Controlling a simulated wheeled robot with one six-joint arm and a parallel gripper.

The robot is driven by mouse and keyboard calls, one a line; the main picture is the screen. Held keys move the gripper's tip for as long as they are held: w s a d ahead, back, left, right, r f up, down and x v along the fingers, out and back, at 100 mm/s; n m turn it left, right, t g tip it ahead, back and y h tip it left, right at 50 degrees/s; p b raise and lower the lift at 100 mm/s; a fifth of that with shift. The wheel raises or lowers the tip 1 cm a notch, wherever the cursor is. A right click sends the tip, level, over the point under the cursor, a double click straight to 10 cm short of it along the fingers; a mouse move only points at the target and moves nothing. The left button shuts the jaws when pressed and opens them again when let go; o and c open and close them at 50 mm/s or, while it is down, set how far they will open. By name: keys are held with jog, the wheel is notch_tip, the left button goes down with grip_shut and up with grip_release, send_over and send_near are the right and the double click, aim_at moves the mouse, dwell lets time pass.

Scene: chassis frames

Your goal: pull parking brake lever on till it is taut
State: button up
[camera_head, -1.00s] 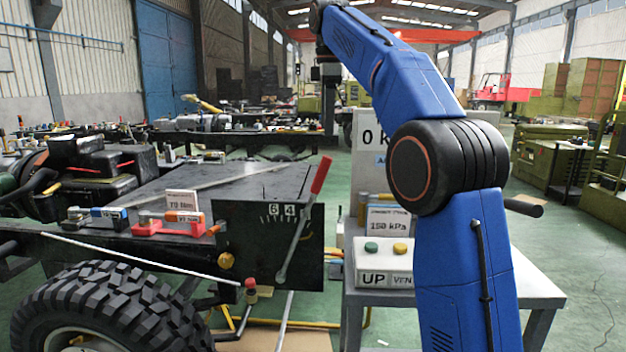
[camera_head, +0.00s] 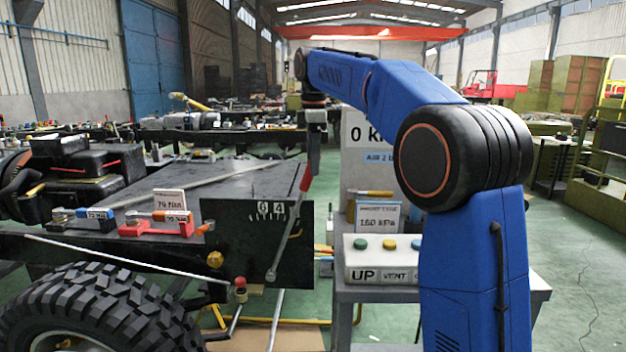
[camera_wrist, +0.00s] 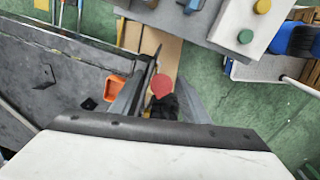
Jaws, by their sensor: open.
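The parking brake lever is a metal rod with a red grip (camera_head: 306,178), standing up and leaning right beside the dark plate (camera_head: 236,240) with a numbered scale. The rod's lower end is near the bottom of the plate. My gripper (camera_head: 314,160) points down at the top of the red grip. In the wrist view the grip's round red end (camera_wrist: 161,85) shows between the two open fingers of my gripper (camera_wrist: 158,98). Whether the fingers touch the grip cannot be told.
A grey bench to the right bears a button box (camera_head: 382,259) marked UP and VENT, and signs. A large tyre (camera_head: 100,310) is at the lower left. A red tool holder (camera_head: 157,226) sits on the chassis. Green floor is open at the far right.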

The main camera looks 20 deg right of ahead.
aim_at(312, 178)
jog(key=shift+w+f, duration=0.15)
jog(key=shift+f, duration=2.6)
grip_shut()
jog(key=shift+a, duration=0.1)
